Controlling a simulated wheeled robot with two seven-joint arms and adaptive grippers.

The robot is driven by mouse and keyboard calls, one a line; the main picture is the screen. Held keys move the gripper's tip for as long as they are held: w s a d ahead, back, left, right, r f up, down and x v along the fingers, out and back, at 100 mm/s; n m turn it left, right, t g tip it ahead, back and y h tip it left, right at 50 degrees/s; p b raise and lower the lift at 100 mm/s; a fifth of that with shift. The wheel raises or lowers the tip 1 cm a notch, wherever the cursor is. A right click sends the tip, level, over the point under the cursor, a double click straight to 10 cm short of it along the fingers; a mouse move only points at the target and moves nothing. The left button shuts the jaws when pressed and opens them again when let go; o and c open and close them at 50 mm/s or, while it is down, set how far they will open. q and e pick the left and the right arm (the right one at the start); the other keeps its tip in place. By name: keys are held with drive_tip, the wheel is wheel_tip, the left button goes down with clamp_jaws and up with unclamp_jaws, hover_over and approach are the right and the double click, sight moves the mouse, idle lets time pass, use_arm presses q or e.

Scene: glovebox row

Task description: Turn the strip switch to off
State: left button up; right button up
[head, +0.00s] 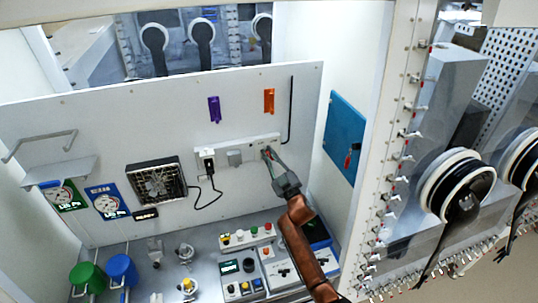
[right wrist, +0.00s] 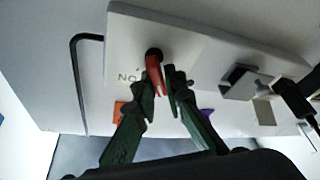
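The white power strip (head: 237,152) is mounted on the upright white panel, and its end also shows in the right wrist view (right wrist: 200,55). At that end a red switch lever (right wrist: 156,75) sticks out from a dark round pivot. A label beside the lever reads ON, upside down in the wrist view. My right gripper (head: 268,155) is at the strip's right end. In the wrist view its green fingers (right wrist: 161,82) lie close on both sides of the lever and appear shut on it. My left gripper is not in view.
A black plug (head: 208,165) with a looping cable sits in the strip's left part. A black bent rod (head: 291,110) hangs right of the strip. Purple (head: 214,109) and orange (head: 269,101) items are above it. Control boxes (head: 248,236) with buttons stand below.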

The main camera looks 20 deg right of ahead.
drive_tip(key=o, duration=0.4)
drive_tip(key=shift+c, duration=0.2)
drive_tip(key=shift+s+f, duration=0.1)
drive_tip(key=v, duration=1.1)
drive_tip(key=shift+s+d, duration=0.15)
drive_tip(key=shift+s, duration=0.2)
drive_tip(key=shift+f, duration=0.1)
